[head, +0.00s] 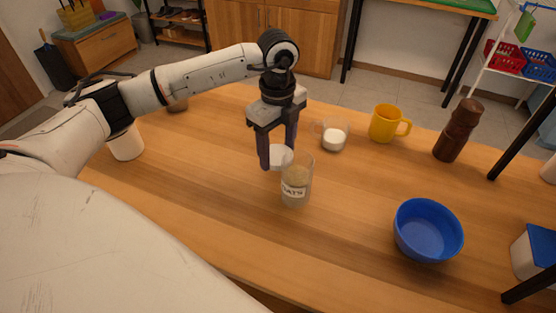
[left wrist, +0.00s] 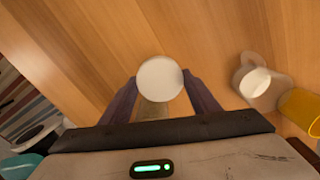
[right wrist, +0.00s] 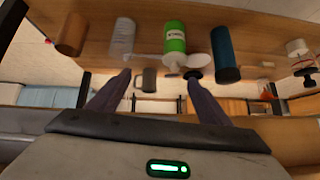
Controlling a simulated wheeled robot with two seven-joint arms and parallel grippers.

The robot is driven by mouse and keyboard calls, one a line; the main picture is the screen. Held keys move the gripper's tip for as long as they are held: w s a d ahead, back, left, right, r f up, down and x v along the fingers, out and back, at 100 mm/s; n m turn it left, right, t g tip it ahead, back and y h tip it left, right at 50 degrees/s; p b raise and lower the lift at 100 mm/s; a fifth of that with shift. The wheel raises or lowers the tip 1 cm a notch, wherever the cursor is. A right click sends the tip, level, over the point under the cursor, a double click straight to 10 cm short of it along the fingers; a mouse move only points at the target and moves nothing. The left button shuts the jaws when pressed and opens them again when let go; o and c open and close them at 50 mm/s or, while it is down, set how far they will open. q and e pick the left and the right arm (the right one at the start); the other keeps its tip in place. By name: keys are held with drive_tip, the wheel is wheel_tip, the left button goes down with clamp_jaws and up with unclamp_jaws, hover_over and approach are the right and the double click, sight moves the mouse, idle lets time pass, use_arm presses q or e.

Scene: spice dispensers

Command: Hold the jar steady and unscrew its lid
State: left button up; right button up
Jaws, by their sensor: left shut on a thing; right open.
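A clear glass jar labelled OATS (head: 294,190) stands upright on the wooden table, with beige contents and its upper glass rim showing. The round white lid (head: 279,157) is between the fingers of my left gripper (head: 277,160), which is shut on it. The lid appears off the jar, overlapping its left rim in the head view; the exact gap cannot be told. In the left wrist view the lid (left wrist: 160,79) hides much of the jar (left wrist: 152,110). My right gripper (right wrist: 158,76) is open and empty in the right wrist view, away from the jar.
A blue bowl (head: 428,232) is right of the jar. A glass cup with white contents (head: 334,137), a yellow mug (head: 386,124) and a brown grinder (head: 459,130) stand behind. A white container (head: 126,143) is at left. The table in front of the jar is clear.

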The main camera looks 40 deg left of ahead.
sight(278, 153)
use_arm(q)
drive_tip(key=shift+f, duration=2)
drive_tip(key=shift+f, duration=0.1)
drive_tip(key=o, duration=1.2)
drive_tip(key=shift+c, duration=0.2)
wheel_tip(278, 153, up, 12)
drive_tip(key=shift+r, duration=0.1)
